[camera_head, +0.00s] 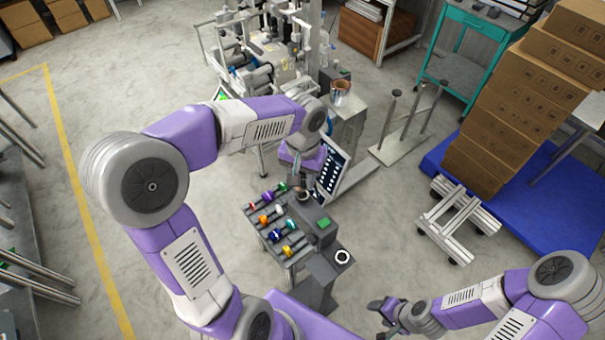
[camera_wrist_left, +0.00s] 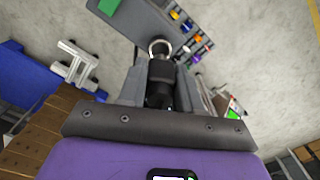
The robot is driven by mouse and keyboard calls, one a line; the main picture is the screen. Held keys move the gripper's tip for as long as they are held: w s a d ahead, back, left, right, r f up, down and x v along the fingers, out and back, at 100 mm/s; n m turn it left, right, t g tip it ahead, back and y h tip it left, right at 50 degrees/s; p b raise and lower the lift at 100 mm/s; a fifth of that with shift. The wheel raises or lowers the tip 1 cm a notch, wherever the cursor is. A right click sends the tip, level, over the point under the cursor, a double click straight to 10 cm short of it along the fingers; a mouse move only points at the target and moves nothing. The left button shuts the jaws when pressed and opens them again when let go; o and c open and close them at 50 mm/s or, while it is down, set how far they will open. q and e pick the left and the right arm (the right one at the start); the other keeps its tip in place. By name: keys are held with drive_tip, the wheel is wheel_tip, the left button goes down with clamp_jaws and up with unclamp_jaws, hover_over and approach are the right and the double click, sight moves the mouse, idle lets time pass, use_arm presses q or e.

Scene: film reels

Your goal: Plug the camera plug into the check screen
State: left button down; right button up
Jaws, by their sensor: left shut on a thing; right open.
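The check screen (camera_head: 333,172) appears to be the tilted panel with a dark face and rows of light marks, standing at the middle. My left gripper (camera_head: 303,190) is just left of the screen's lower part, above a grey bench unit. In the left wrist view its fingers (camera_wrist_left: 160,88) are shut on a black cylindrical piece, apparently the camera plug (camera_wrist_left: 161,72). A pale ring (camera_wrist_left: 160,47) shows at the far end of the piece; I cannot tell whether it belongs to it. My right gripper (camera_head: 388,309) is open and empty at the lower right, over bare floor.
A rack of coloured spools (camera_head: 270,220) lies beside the left gripper. A grey box with a green patch (camera_head: 323,222) and a grey stand with a white ring (camera_head: 342,257) are close by. Stacked cartons (camera_head: 510,110) stand on a blue pallet (camera_head: 540,215).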

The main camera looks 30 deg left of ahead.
sight(303, 188)
use_arm(q)
drive_tip(key=shift+f, duration=0.35)
drive_tip(key=shift+f, duration=0.15)
drive_tip(key=shift+f+b, duration=1.75)
drive_tip(key=shift+f, duration=0.1)
drive_tip(key=c, duration=0.7)
unclamp_jaws()
drive_tip(key=shift+r, duration=0.1)
wheel_tip(303, 188, up, 8)
drive_tip(key=shift+f+p, duration=0.2)
drive_tip(key=shift+p, duration=0.4)
drive_tip(key=shift+s+f, duration=0.1)
